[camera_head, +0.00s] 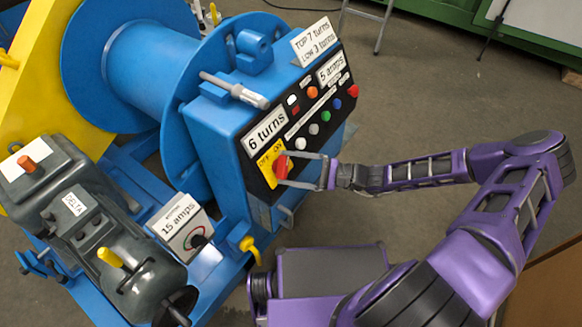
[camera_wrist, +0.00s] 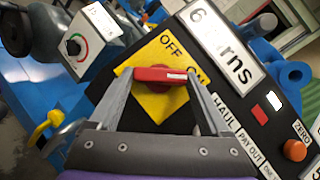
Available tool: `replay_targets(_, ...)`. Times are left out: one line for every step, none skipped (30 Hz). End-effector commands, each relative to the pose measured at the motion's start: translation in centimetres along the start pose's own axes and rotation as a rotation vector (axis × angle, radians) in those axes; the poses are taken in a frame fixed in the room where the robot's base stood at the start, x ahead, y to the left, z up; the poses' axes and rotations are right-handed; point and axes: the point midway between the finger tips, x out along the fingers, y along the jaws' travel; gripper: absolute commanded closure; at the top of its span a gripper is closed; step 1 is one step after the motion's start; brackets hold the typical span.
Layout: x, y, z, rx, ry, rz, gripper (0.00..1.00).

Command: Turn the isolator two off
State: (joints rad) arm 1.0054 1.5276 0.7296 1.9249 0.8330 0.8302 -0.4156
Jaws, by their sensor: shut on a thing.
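A red rotary handle (camera_head: 281,166) sits on a yellow OFF/ON plate (camera_head: 268,174) at the lower left of the black control panel. I see no "two" marking on it. My gripper (camera_head: 287,168) reaches in from the right and is shut on this handle. In the wrist view, the fingers (camera_wrist: 163,77) sit at both ends of the red handle (camera_wrist: 160,74). The handle lies across the yellow plate (camera_wrist: 158,103), and its white-marked end is towards the ON word. The OFF word is above the handle. The fingers hide part of the plate.
The panel carries several coloured buttons and white label cards, including "6 turns" (camera_head: 266,131). A white "15 amps" box (camera_head: 183,228) with a dial stands at left, beside a yellow hook-shaped part (camera_head: 249,248). A dark motor (camera_head: 95,230) is further left. The floor at right is open.

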Motion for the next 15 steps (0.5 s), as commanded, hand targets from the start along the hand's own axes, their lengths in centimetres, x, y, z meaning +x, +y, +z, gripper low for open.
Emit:
replay_targets(-0.04,-0.08,-0.01,-0.015,0.002,0.011,0.74)
replay_targets(-0.04,-0.1,0.0,-0.025,0.002,0.019,0.74)
replay_targets(-0.02,-0.12,0.01,-0.04,0.001,0.03,0.74)
replay_targets(-0.02,-0.15,0.02,-0.052,0.001,0.039,0.74)
replay_targets(-0.02,-0.18,0.03,-0.066,0.001,0.049,0.74)
replay_targets(-0.03,-0.24,0.05,-0.088,0.002,0.064,0.74)
replay_targets(-0.04,-0.27,0.06,-0.107,0.002,0.077,0.74)
replay_targets(-0.02,-0.3,0.07,-0.126,0.001,0.091,0.74)
replay_targets(0.0,-0.36,0.08,-0.151,0.001,0.109,0.74)
replay_targets(-0.01,-0.4,0.08,-0.173,0.001,0.125,0.74)
replay_targets(-0.03,-0.46,0.08,-0.196,0.002,0.14,0.74)
replay_targets(-0.01,-0.51,0.1,-0.225,0.002,0.161,0.74)
replay_targets(0.01,-0.52,0.12,-0.248,0.001,0.178,0.74)
replay_targets(0.01,-0.57,0.13,-0.272,0.001,0.195,0.74)
replay_targets(0.01,-0.62,0.13,-0.303,0.002,0.216,0.74)
